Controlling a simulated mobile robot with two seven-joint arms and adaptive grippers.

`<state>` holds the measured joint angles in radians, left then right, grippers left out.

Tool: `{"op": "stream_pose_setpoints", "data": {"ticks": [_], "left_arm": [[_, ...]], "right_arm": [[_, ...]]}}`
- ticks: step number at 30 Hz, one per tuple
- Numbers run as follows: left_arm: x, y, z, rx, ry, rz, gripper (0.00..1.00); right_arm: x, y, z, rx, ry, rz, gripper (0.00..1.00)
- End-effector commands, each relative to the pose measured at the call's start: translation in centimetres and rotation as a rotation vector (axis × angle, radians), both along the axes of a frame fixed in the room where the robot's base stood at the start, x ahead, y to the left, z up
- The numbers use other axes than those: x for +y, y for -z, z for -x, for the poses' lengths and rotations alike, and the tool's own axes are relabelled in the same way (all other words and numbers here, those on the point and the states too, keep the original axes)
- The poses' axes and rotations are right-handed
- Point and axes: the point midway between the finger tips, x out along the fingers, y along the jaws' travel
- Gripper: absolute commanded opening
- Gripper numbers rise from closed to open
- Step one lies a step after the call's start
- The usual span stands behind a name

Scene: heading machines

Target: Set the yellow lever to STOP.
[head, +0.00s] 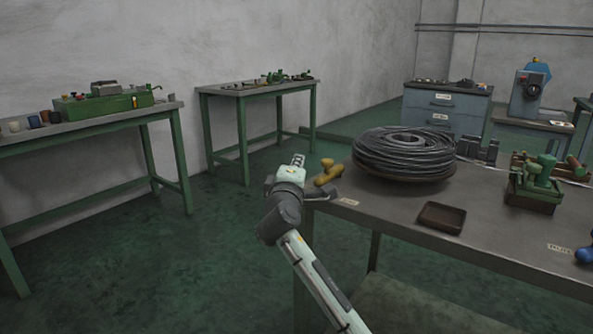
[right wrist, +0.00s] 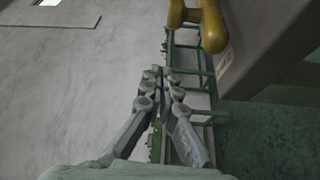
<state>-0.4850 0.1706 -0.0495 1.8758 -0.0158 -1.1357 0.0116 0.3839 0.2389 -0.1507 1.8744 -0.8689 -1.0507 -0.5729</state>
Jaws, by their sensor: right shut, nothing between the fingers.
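The yellow lever (head: 328,172) stands at the near left corner of the workbench (head: 400,215), on a dark base. My right gripper (head: 298,160) is just left of the lever, off the bench edge, and seems apart from it. In the right wrist view the gripper's fingers (right wrist: 160,78) are closed together with nothing between them. The lever also shows there (right wrist: 213,28), at the top, right of the fingers. A small label (head: 349,202) lies on the bench by the lever; its text is too small to read. My left gripper is out of view.
A big coil of dark wire (head: 404,153) sits on the bench right of the lever. A brown tray (head: 441,218) and a green fixture (head: 538,183) are farther right. Green-legged tables (head: 255,90) stand along the wall. The floor left of the bench is clear.

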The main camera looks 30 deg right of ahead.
Motion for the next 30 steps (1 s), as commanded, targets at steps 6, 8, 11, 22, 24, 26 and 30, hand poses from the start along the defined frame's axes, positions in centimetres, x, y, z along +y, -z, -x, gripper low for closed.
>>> {"op": "stream_pose_setpoints", "data": {"ticks": [6,8,11,22,24,26,30], "left_arm": [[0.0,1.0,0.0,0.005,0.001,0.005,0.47],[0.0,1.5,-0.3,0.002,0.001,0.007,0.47],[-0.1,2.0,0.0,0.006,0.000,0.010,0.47],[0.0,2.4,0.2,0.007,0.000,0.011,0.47],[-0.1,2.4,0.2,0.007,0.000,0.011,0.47],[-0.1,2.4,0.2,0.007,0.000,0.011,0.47],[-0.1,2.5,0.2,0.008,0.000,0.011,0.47]], "right_arm": [[-2.7,0.0,-1.5,0.002,0.002,0.001,0.00],[-3.1,0.1,-0.7,0.001,0.001,0.000,0.00],[-3.7,0.3,0.2,0.000,0.001,0.000,0.00],[-4.1,0.5,1.0,0.000,0.000,-0.002,0.00],[-4.1,0.5,1.0,0.000,0.000,-0.002,0.00],[-4.1,0.5,1.0,0.000,0.000,-0.002,0.00],[-4.2,0.5,0.8,-0.001,0.001,-0.001,0.00]]}}
